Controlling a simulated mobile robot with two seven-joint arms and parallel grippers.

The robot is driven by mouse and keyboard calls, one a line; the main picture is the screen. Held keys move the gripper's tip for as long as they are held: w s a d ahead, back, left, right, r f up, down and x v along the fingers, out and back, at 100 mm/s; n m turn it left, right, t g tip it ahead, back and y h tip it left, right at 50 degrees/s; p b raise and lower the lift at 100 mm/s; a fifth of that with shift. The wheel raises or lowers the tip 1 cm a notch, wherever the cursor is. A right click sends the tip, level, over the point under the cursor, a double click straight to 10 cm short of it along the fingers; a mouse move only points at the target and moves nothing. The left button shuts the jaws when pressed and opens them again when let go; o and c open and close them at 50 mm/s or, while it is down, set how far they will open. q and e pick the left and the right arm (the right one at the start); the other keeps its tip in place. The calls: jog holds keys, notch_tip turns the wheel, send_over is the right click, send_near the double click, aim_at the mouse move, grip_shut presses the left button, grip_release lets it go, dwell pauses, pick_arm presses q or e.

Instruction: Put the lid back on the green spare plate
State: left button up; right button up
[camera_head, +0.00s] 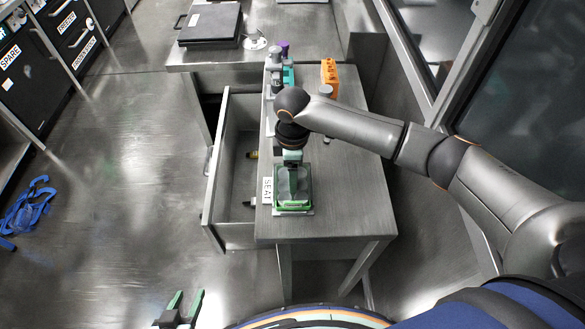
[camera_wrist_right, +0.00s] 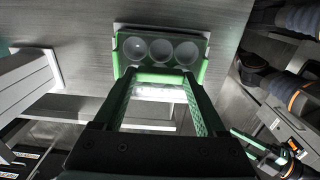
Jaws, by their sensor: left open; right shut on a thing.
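The green plate (camera_head: 293,208) sits on a pale seat near the front end of the narrow metal table. In the right wrist view the green plate (camera_wrist_right: 205,72) shows its green rim and a row of round wells. My right gripper (camera_head: 291,182) points down over the plate. In the wrist view its green fingers (camera_wrist_right: 162,78) are shut on a clear, glossy piece that looks like the lid (camera_wrist_right: 160,94). The exact gap between lid and plate is hard to tell. My left gripper (camera_head: 183,304) is open and empty at the bottom, away from the table.
A SEAT label (camera_head: 267,190) lies left of the plate. An open drawer (camera_head: 226,190) juts out to the left and holds small items. Behind my right wrist stand an orange rack (camera_head: 330,72) and several small bottles. A dark flat device (camera_head: 210,24) is on the far counter.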

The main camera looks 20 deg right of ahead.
jog(key=shift+f, duration=0.8)
jog(key=o, duration=1.3)
jog(key=shift+c, duration=0.2)
jog(key=shift+r, duration=0.1)
notch_tip(320, 180, up, 12)
jog(key=shift+r, duration=0.15)
